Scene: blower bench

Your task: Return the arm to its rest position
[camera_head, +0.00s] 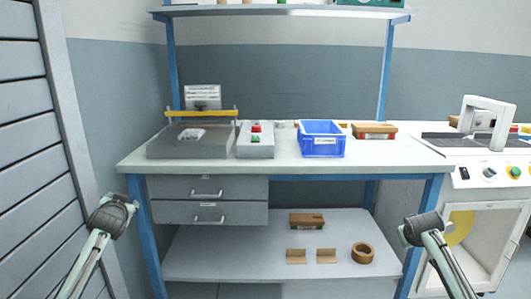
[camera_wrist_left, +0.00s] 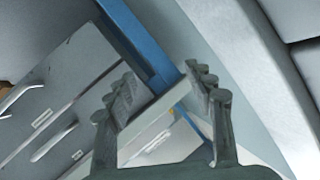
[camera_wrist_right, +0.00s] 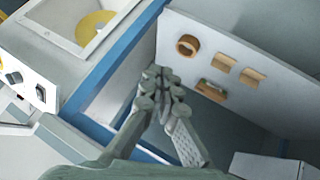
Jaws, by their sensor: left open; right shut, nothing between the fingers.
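My left arm comes in from the lower left of the head view and ends at a dark joint (camera_head: 110,215), left of the bench leg. My left gripper (camera_wrist_left: 165,90) is open and empty in the left wrist view, in front of the blue bench leg and grey drawers. My right arm stands at the lower right of the head view, its dark joint (camera_head: 422,229) in front of the bench's right leg. My right gripper (camera_wrist_right: 163,80) is shut and empty in the right wrist view, before the blue frame and lower shelf. The fingers of both grippers are hidden in the head view.
The bench top (camera_head: 285,168) holds a grey press (camera_head: 185,143), a button box (camera_head: 256,146), a blue bin (camera_head: 321,140) and a brown box (camera_head: 374,130). Cardboard pieces and a tape roll (camera_head: 362,253) lie on the lower shelf. A white machine cabinet (camera_head: 493,215) stands right, a slatted shutter (camera_head: 25,150) left.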

